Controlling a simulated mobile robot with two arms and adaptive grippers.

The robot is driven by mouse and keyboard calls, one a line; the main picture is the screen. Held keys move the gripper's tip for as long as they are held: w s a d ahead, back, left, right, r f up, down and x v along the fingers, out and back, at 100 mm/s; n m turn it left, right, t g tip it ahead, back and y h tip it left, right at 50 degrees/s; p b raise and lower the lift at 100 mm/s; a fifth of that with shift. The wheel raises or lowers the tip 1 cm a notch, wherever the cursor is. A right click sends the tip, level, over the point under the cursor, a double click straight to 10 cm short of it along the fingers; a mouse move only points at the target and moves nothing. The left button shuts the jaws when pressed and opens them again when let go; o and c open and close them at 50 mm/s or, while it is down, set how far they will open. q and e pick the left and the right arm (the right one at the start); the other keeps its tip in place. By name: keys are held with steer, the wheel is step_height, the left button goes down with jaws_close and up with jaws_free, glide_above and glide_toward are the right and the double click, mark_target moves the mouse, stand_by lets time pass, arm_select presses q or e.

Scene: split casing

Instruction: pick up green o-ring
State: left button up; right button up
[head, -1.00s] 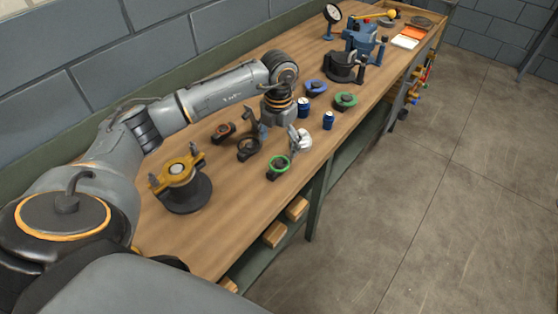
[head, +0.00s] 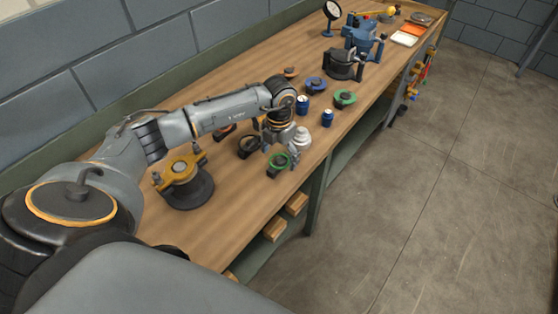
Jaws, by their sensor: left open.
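A bright green o-ring (head: 278,162) sits on a small dark holder near the front edge of the workbench. My left gripper (head: 281,152) is open, with its fingers pointing down just above and behind this ring. Whether the fingers touch the ring I cannot tell. A second green ring-shaped part (head: 345,97) on a dark piece lies farther back along the bench. My right gripper is not in view.
A dark ring part (head: 249,147) stands left of the gripper, and a white stacked piece (head: 301,140) is close on its right. Two blue cans (head: 302,105) (head: 327,118) stand behind. A yellow-topped black fixture (head: 185,182) is at left. Bare wood (head: 225,210) lies in front.

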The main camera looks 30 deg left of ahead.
arm_select(q)
steer(key=shift+f, duration=0.25)
steer(key=shift+c, duration=0.4)
steer(key=c, duration=0.7)
steer(key=shift+c, duration=0.2)
steer(key=shift+r, duration=0.1)
